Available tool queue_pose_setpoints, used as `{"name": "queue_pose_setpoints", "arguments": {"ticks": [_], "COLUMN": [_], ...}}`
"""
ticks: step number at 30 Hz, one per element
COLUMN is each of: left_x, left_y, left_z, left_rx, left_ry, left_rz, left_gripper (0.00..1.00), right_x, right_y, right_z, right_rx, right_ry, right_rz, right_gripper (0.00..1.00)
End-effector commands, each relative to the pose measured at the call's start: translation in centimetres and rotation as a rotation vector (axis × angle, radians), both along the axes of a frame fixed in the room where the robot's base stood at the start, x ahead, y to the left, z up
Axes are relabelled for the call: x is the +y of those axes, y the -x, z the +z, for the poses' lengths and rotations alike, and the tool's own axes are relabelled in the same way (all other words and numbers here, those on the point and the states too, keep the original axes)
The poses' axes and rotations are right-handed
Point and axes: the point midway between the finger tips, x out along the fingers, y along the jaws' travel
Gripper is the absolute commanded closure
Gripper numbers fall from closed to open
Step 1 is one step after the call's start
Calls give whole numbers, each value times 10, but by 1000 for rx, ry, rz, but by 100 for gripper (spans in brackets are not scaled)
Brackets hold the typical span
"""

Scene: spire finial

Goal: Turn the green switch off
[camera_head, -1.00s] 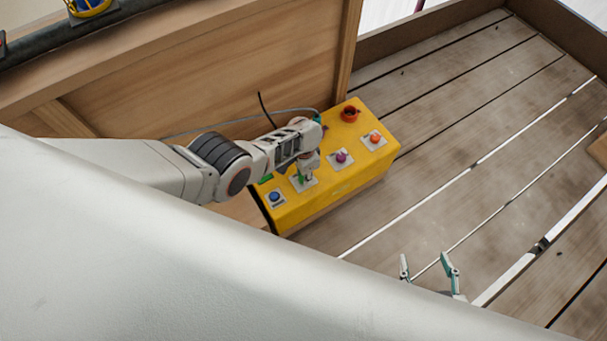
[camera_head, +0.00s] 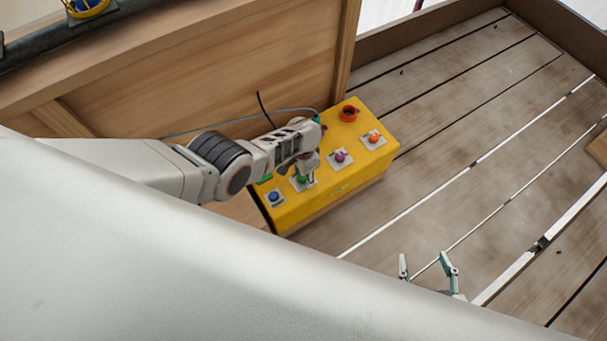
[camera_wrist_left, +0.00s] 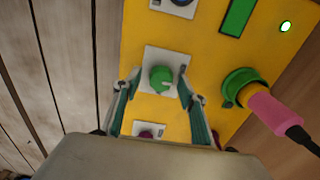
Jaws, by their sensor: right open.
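The green switch (camera_wrist_left: 161,80) is a round knob with a small pale mark, on a white plate on the yellow control box (camera_head: 345,180). In the head view the green switch (camera_head: 302,180) is partly covered by my left gripper (camera_head: 309,176). In the left wrist view, the fingers of my left gripper (camera_wrist_left: 158,75) stand on both sides of the knob, with a visible gap on each side. My right gripper (camera_head: 428,268) is open and empty over the plank floor, at the bottom of the head view.
A pink plug (camera_wrist_left: 270,110) with a dark cable sits beside the green switch. A wooden panel (camera_head: 230,80) rises behind the box.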

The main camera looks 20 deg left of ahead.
Motion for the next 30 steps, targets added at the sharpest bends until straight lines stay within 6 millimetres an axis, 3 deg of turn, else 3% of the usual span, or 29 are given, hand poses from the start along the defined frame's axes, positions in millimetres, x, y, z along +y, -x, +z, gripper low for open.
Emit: {"name": "queue_pose_setpoints", "arguments": {"ticks": [17,30], "left_x": [-1,0], "left_y": [-2,0], "left_z": [19,65], "left_rx": [0,-4], "left_ry": [1,2], "left_rz": [0,1], "left_gripper": [58,58], "right_x": [0,0], "right_y": [0,0], "right_z": [0,0], "right_rx": [1,0], "right_ry": [0,1], "right_rz": [0,1], "right_gripper": [42,42]}}
